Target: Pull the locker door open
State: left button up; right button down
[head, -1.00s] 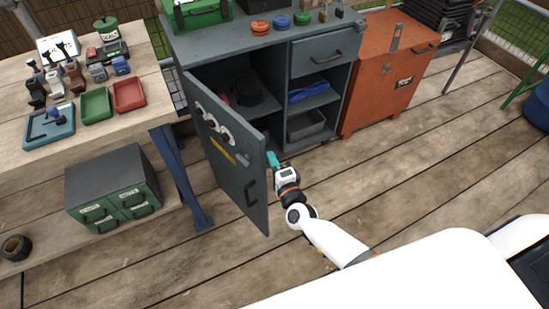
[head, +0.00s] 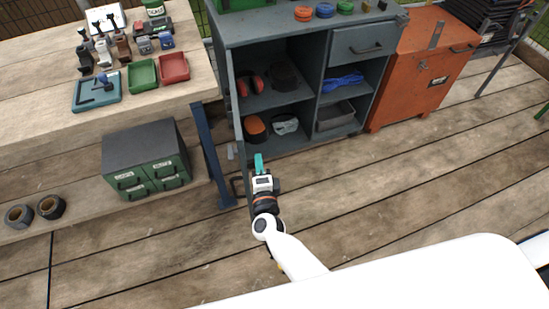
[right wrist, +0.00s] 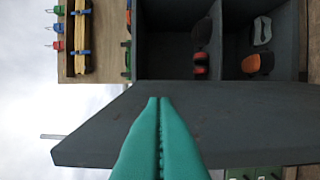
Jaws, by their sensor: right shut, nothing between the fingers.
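The grey locker (head: 301,140) stands at the upper middle of the head view, its left compartment exposed. Its door (head: 238,130) is swung wide open and shows nearly edge-on, with a dark handle (head: 237,187) on its outer side. My right gripper (head: 258,163), with teal fingers, is just right of the door, on its inner side. In the right wrist view the shut, empty fingers (right wrist: 158,100) lie in front of the door's plain grey inner face (right wrist: 230,115). I cannot tell whether they touch it. My left gripper is out of view.
A workbench (head: 40,125) with trays and tools stands left, its blue leg (head: 212,160) close to the door. A green drawer cabinet (head: 145,160) sits below. An orange cabinet (head: 410,75) stands right of the locker.

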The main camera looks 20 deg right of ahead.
jog(key=s+a, duration=0.1)
jog(key=s, duration=1.1)
jog(key=shift+a, duration=0.2)
